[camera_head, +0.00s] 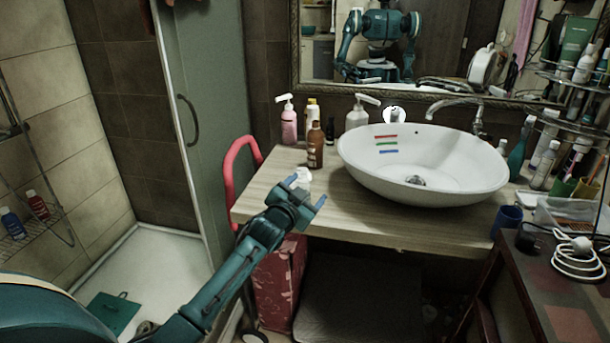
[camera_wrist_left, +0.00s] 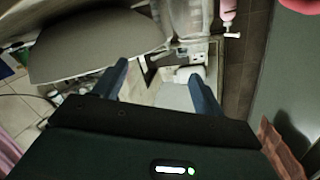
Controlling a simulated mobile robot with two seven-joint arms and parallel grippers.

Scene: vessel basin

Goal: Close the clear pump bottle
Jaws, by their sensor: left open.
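A pale, whitish pump bottle (camera_head: 357,114) with a white pump head stands upright at the back of the wooden counter, left of the basin; I take it for the clear one. My left gripper (camera_head: 308,192) is open over the counter's front-left edge, well in front of that bottle. A small white thing (camera_head: 303,176) shows just behind the fingers, partly hidden by them; I cannot tell what it is. In the left wrist view the open fingers (camera_wrist_left: 158,72) hold nothing, and a blurred white shape (camera_wrist_left: 190,74) shows near one fingertip. My right gripper is out of view.
A pink pump bottle (camera_head: 289,124), a brown bottle (camera_head: 316,148) and a yellow-white bottle (camera_head: 312,113) stand left of the pale bottle. A red handle (camera_head: 231,165) rises at the counter's left side. The counter's front left is mostly bare.

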